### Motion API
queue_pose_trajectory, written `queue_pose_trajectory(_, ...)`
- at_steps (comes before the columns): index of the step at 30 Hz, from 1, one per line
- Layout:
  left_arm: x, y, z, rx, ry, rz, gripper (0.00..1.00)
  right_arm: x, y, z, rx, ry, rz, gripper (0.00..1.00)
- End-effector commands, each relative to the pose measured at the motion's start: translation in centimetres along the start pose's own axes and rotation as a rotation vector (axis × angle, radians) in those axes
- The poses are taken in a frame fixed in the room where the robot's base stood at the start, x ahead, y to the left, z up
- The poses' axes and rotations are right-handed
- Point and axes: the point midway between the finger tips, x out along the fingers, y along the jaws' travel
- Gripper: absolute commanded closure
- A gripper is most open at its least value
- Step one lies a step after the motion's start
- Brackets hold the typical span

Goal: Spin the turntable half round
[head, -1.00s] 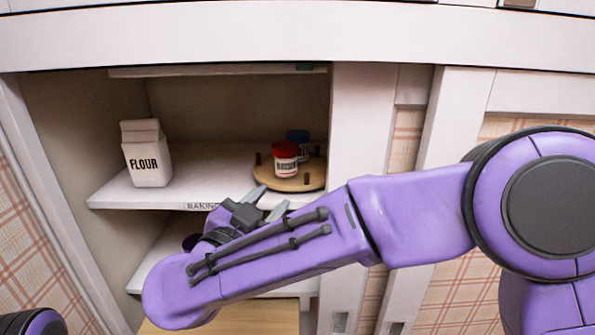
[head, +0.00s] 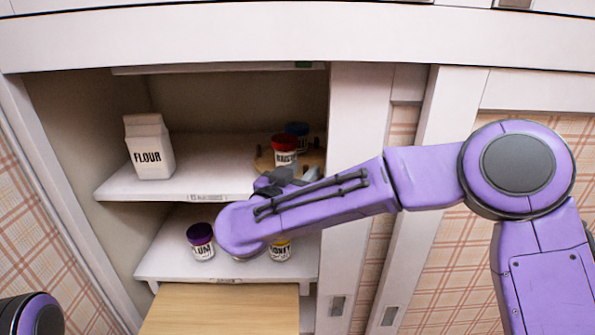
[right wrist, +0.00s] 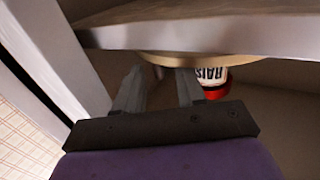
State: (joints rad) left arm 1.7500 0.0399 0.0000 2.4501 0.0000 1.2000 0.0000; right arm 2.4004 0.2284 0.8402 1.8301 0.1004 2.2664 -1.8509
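The round wooden turntable (head: 265,159) sits on the upper shelf at its right end, partly hidden by my right gripper; its edge also shows in the right wrist view (right wrist: 165,60). A red-lidded jar (head: 284,151) and a blue-lidded jar (head: 297,131) stand on it. The red-lidded jar also shows in the right wrist view (right wrist: 211,80), upside down in the picture. My right gripper (head: 287,175) is at the turntable's front edge. Its fingers (right wrist: 160,80) are apart, with no object clearly held between them; I cannot tell whether they touch the turntable. My left gripper is out of view.
A flour carton (head: 149,147) stands on the upper shelf (head: 190,187) at the left. Purple-lidded (head: 201,241) and honey (head: 280,250) jars stand on the lower shelf (head: 165,262). The white upright (head: 357,150) borders the opening on the right. The upper shelf's middle is clear.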

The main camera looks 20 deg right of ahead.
Motion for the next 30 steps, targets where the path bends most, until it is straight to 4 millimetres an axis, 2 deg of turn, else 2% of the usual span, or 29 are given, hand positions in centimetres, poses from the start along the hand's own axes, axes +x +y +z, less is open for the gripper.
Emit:
queue_pose_trajectory(3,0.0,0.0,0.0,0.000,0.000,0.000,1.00,0.0,0.0,0.0,0.000,0.000,-0.001,0.61)
queue_pose_trajectory(4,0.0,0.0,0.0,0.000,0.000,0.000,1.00,0.0,0.0,0.0,0.000,0.000,-0.001,0.64)
queue_pose_trajectory(7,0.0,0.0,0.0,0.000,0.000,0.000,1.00,-0.1,-0.1,0.0,0.000,0.000,-0.001,0.97)
queue_pose_trajectory(8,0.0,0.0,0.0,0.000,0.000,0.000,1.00,-0.1,-0.1,0.0,0.000,0.000,-0.001,1.00)
queue_pose_trajectory(13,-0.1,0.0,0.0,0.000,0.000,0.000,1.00,0.0,0.0,-0.1,0.000,0.001,-0.007,1.00)
queue_pose_trajectory(19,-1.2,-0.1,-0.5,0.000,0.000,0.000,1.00,0.7,0.9,-0.4,-0.002,0.003,-0.111,1.00)
queue_pose_trajectory(28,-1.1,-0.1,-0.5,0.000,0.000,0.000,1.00,0.8,1.0,-0.1,0.002,0.001,-0.130,1.00)
queue_pose_trajectory(29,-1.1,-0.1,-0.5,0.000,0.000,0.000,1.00,0.8,1.0,-0.1,0.002,0.002,-0.130,0.80)
queue_pose_trajectory(30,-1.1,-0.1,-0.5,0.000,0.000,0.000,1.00,0.8,1.0,-0.1,0.002,0.002,-0.130,0.67)
